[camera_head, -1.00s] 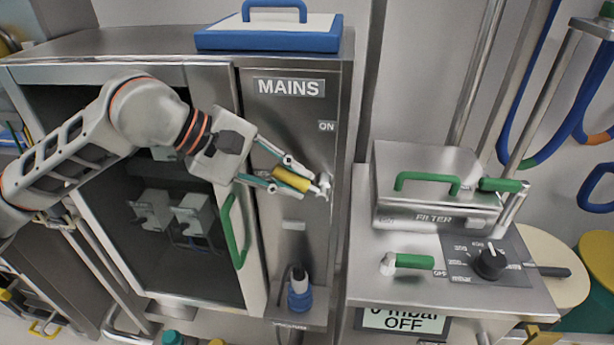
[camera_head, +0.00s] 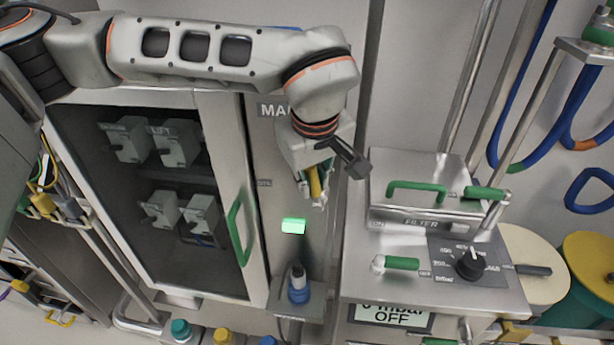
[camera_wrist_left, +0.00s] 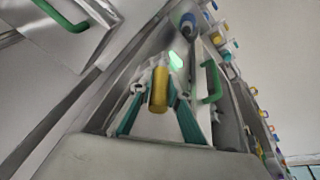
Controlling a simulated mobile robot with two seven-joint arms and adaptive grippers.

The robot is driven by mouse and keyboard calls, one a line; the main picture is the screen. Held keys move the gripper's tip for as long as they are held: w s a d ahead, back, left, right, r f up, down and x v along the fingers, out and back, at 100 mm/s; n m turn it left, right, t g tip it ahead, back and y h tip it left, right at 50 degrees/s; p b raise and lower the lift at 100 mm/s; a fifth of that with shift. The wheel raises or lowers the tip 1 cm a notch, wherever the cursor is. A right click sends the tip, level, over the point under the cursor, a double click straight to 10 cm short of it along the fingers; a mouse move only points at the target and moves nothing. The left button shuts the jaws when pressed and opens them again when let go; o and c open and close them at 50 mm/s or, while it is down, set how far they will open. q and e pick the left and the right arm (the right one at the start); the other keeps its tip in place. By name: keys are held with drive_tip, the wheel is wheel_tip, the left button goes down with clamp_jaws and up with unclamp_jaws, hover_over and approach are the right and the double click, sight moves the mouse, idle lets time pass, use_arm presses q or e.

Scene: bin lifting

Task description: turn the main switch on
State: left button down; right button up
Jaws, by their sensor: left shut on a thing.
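The main switch has a yellow handle (camera_head: 315,183) on the steel panel (camera_head: 279,180) under the partly covered MAINS label (camera_head: 273,110). The handle stands nearly upright. My left gripper (camera_head: 314,196) comes from above and is shut on the handle. In the left wrist view, the yellow handle (camera_wrist_left: 159,90) lies between the teal fingers of the left gripper (camera_wrist_left: 160,75). A rectangular lamp (camera_head: 293,226) below the switch glows green, and the lamp also shows in the wrist view (camera_wrist_left: 176,61). The ON label is hidden behind my gripper. My right gripper is out of view.
Left of the panel is a glass-door cabinet with a green handle (camera_head: 238,234). A blue connector (camera_head: 298,287) stands below the lamp. To the right are the FILTER box (camera_head: 427,213), a green-handled valve (camera_head: 401,263) and a black knob (camera_head: 470,264).

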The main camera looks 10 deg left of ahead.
use_arm(q)
drive_tip(key=shift+d+r+y, duration=0.1)
drive_tip(key=shift+d+y, duration=0.25)
drive_tip(key=shift+y, duration=0.25)
drive_tip(key=shift+s+d+y+p, duration=0.1)
drive_tip(key=shift+d+y+p, duration=0.1)
drive_tip(key=shift+y+p, duration=0.15)
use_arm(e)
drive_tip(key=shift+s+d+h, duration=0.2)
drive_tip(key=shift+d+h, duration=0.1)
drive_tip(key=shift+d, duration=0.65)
use_arm(q)
drive_tip(key=shift+m, duration=0.3)
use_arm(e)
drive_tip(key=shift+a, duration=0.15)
use_arm(q)
drive_tip(key=c, duration=1.9)
unclamp_jaws()
drive_tip(key=shift+d, duration=0.15)
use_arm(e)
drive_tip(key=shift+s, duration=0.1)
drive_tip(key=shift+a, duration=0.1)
use_arm(q)
drive_tip(key=v, duration=1.1)
drive_tip(key=shift+r, duration=0.35)
drive_tip(key=shift+s+d, duration=0.1)
drive_tip(key=shift+d, duration=0.05)
